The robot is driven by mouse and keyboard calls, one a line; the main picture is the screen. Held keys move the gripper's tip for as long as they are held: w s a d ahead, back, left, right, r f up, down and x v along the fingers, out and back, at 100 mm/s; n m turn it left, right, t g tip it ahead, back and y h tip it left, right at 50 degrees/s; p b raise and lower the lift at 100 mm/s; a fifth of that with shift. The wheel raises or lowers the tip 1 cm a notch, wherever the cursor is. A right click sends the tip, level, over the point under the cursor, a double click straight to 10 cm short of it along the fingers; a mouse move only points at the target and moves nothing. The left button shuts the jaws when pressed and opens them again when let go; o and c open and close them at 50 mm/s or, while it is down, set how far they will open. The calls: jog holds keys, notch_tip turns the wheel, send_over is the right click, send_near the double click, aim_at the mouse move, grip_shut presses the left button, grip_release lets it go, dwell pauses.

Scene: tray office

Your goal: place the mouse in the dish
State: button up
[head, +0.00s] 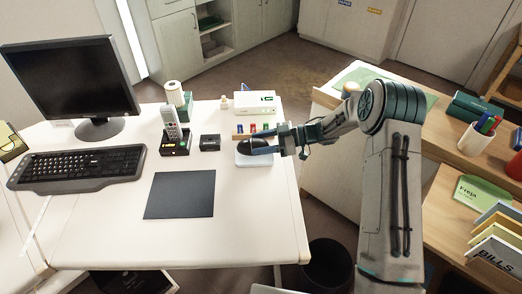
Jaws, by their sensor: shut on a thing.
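The black mouse (254,147) is at the right part of the white desk. It is between the fingers of my gripper (262,144), which reaches in from the right and is shut on it. The pale dish (256,161) is directly under the mouse. The mouse overlaps the dish in the head view. I cannot tell whether the mouse touches the dish bottom or is held just above it. The fingers hide part of the mouse.
A small rack with coloured pieces (246,133) and a white box (255,102) stand behind the dish. A small black box (210,143) and a phone in its stand (174,137) are to the left. A dark mat (180,195) lies in front, with bare desk around it.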

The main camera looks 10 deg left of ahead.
aim_at(261, 156)
jog(key=shift+f, duration=1.75)
jog(key=shift+f, duration=0.2)
jog(key=o, duration=1.1)
jog(key=shift+c, duration=0.2)
jog(key=shift+r, duration=0.15)
